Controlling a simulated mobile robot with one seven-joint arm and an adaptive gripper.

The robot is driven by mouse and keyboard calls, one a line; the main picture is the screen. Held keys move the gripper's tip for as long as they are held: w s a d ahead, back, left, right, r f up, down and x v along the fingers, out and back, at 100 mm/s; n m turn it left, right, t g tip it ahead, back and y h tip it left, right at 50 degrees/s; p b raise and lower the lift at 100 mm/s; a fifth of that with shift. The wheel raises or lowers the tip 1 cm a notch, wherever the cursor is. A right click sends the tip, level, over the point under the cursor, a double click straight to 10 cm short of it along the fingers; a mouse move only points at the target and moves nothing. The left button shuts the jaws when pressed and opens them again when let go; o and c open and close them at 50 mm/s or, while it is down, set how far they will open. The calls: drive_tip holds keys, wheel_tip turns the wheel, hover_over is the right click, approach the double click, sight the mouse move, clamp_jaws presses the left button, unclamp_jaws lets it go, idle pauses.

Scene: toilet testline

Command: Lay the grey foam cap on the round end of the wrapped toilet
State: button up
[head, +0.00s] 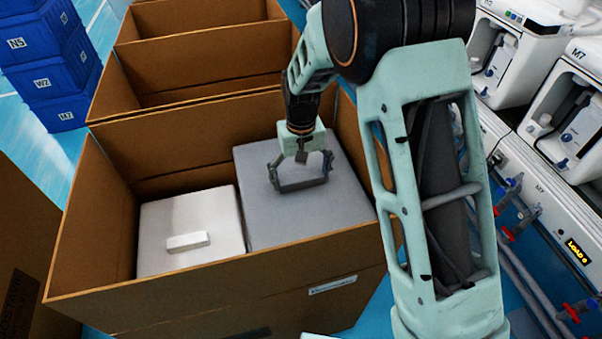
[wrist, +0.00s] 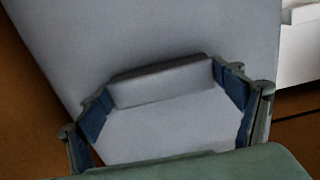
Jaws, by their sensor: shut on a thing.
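The grey foam cap (head: 315,218) is a large flat-topped block at the right side of an open brown carton (head: 225,289). In the wrist view, the cap (wrist: 150,36) has a raised grip bar (wrist: 160,84) on its top. My gripper (head: 301,182) is over the cap's top, its blue-padded fingers (wrist: 166,95) at the two ends of this bar and shut on it. A white block (head: 190,222) with a small raised bar sits in the left of the carton. I cannot identify the wrapped toilet or its round end; what lies under the cap is hidden.
More open cartons (head: 205,60) stand in a row behind. Blue crates (head: 57,85) are stacked at the far left. White toilet units (head: 570,110) on a test line with pipes stand at the right. The carton walls rise close around the cap.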

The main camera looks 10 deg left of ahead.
wheel_tip(320, 180, down, 14)
drive_tip(key=b, duration=0.9)
drive_tip(key=shift+f, duration=0.15)
drive_tip(key=shift+f, duration=0.35)
idle(0.4)
drive_tip(key=o, duration=1.6)
drive_tip(key=shift+s, duration=0.1)
